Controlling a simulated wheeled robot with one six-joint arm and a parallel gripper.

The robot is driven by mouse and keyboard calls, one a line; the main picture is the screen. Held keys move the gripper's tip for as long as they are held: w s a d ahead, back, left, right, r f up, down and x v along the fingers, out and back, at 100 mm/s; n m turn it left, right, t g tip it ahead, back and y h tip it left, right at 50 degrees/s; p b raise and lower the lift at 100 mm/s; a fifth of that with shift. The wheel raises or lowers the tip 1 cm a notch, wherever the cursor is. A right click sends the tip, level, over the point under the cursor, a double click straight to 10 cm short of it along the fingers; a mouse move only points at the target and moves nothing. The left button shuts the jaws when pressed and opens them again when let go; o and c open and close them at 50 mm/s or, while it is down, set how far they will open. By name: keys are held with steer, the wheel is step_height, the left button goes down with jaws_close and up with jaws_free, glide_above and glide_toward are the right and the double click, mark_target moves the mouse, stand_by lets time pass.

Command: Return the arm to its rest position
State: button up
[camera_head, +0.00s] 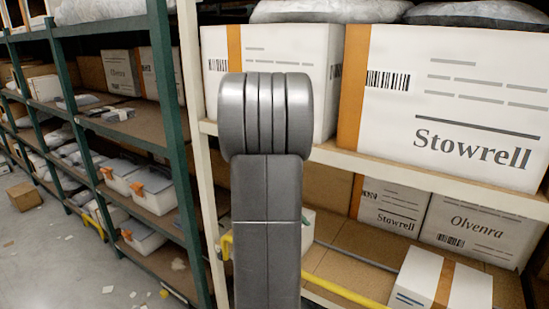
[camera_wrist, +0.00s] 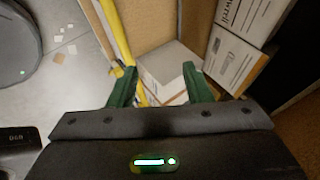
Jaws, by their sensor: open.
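My gripper (camera_wrist: 158,88) shows in the wrist view with its two green fingers spread apart. It is open and nothing is between the fingertips. I cannot tell whether the left finger touches the bar.
White Stowrell boxes (camera_head: 450,100) fill the upper shelf close to the right. More boxes (camera_head: 440,280) stand on the lower shelf behind a yellow rail (camera_head: 345,292). A green rack post (camera_head: 178,140) stands left. Floor (camera_head: 60,250) at left is mostly clear, with paper scraps and a carton (camera_head: 24,196).

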steer(key=x, duration=1.1)
steer(key=shift+p, duration=0.4)
steer(key=shift+f, duration=0.1)
